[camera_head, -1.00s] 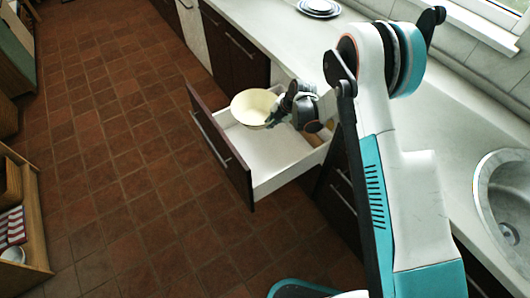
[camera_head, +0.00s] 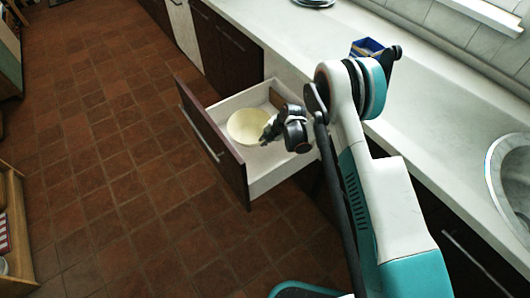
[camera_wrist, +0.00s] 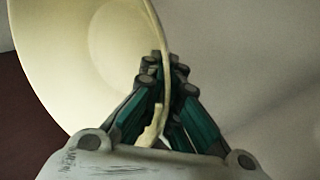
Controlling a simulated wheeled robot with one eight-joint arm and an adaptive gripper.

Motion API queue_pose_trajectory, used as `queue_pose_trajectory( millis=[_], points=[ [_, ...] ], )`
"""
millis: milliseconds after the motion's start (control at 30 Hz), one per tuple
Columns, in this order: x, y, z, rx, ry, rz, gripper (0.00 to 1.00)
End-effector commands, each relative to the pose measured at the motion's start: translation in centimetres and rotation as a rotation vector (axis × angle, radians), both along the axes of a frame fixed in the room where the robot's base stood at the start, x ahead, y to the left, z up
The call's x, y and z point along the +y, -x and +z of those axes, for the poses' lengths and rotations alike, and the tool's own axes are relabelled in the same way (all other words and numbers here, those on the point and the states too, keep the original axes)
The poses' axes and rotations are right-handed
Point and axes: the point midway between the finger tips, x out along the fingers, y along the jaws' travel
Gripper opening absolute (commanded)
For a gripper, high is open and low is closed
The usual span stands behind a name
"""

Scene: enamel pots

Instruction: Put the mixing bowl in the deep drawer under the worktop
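The cream mixing bowl (camera_head: 246,125) is inside the open deep drawer (camera_head: 262,183), within its white walls and near the dark front panel. I cannot tell whether its base touches the drawer floor. My gripper (camera_head: 268,130) is at the bowl's right side. In the wrist view my gripper (camera_wrist: 165,85) has its fingers closed on either side of the rim of the bowl (camera_wrist: 85,50), which fills the upper left. The bowl's far underside is hidden.
The pale worktop (camera_head: 300,45) runs above the drawer, with a blue box (camera_head: 366,47) at its back and a round sink (camera_head: 510,180) at the right. The tiled floor (camera_head: 110,170) is clear.

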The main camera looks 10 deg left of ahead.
Motion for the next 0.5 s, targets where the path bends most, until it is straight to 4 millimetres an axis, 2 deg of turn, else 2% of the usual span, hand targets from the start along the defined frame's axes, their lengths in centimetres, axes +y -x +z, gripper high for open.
queue_pose_trajectory(
  millis=[33,100,367,500],
  points=[
    [0.0,0.0,-1.2,0.000,-0.001,0.000,0.00],
    [0.0,0.0,-2.2,0.000,-0.001,0.000,0.00],
    [0.0,0.0,-3.7,0.000,-0.001,0.000,0.00],
    [0.0,0.0,-5.4,0.000,-0.001,0.000,0.00]
  ],
)
